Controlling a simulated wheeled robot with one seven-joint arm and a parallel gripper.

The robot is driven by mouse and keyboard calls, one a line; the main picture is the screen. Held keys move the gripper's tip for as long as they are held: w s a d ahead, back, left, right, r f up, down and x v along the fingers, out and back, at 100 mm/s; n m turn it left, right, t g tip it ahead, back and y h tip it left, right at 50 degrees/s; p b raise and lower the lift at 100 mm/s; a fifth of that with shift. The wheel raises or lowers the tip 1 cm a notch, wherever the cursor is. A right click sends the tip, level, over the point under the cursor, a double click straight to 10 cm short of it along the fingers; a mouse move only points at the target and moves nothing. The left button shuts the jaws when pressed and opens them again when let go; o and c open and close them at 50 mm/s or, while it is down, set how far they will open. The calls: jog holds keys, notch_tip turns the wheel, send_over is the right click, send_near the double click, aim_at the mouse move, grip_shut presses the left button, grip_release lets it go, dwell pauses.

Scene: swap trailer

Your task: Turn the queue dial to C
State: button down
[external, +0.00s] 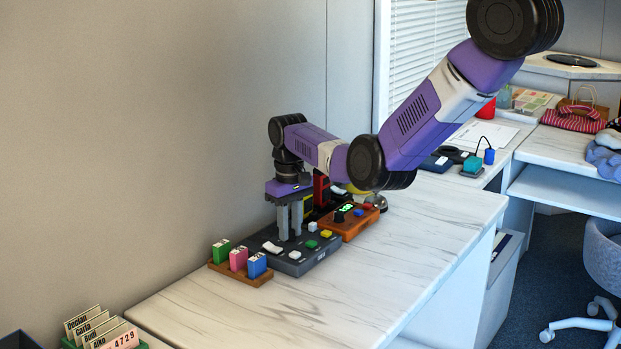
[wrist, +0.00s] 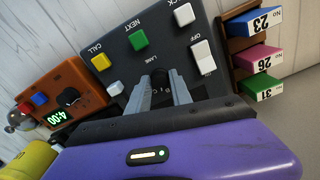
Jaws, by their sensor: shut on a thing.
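The dark grey queue panel (external: 293,268) lies flat on the marble-look counter. In the wrist view the panel (wrist: 120,62) shows upside-down labels CALL, NEXT, LANE and OFF, with yellow, green and white buttons. The black dial (wrist: 154,75) sits below the LANE label. My gripper (wrist: 158,86) points down over the panel, its two grey fingers shut on the dial from both sides. In the external view my gripper (external: 290,234) stands upright on the panel's back part and the dial is hidden. Small marks show between the fingers, but the dial's setting is not readable.
An orange timer box (external: 346,222) with a black knob and green display stands right beside the panel. A wooden rack (external: 241,276) with green, pink and blue number tags stands at its left. Name cards (external: 95,328) stand front left. The counter's front is clear.

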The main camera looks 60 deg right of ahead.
aim_at(290, 230)
jog(key=m, duration=0.5)
jog(key=shift+r+m, duration=0.1)
jog(key=shift+m, duration=0.2)
dwell(0.5)
jog(key=c, duration=1.2)
grip_release()
jog(key=shift+o, duration=0.2)
jog(key=shift+r, duration=3.85)
